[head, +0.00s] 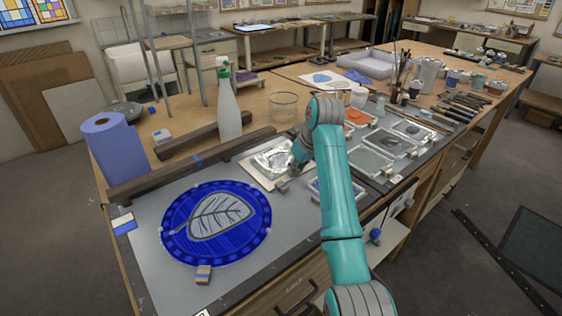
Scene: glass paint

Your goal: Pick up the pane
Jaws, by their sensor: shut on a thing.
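My gripper (296,158) is at the middle of the bench, partly hidden by my own teal forearm. It is shut on the edge of a small clear, shiny pane (270,161). The pane is at or just above a pale board (251,173); I cannot tell whether they touch. The fingertips are too small and covered to see clearly. A large round blue glass panel (178,213) with a grey leaf lies flat on the grey mat at the left front, apart from my gripper.
Wooden bars (150,184) lie behind the blue panel. A spray bottle (228,108), a blue paper roll (113,146) and a wire-mesh cup (283,107) stand behind. Paint trays (368,161) sit right of my arm. Small blocks (203,274) lie around the blue panel.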

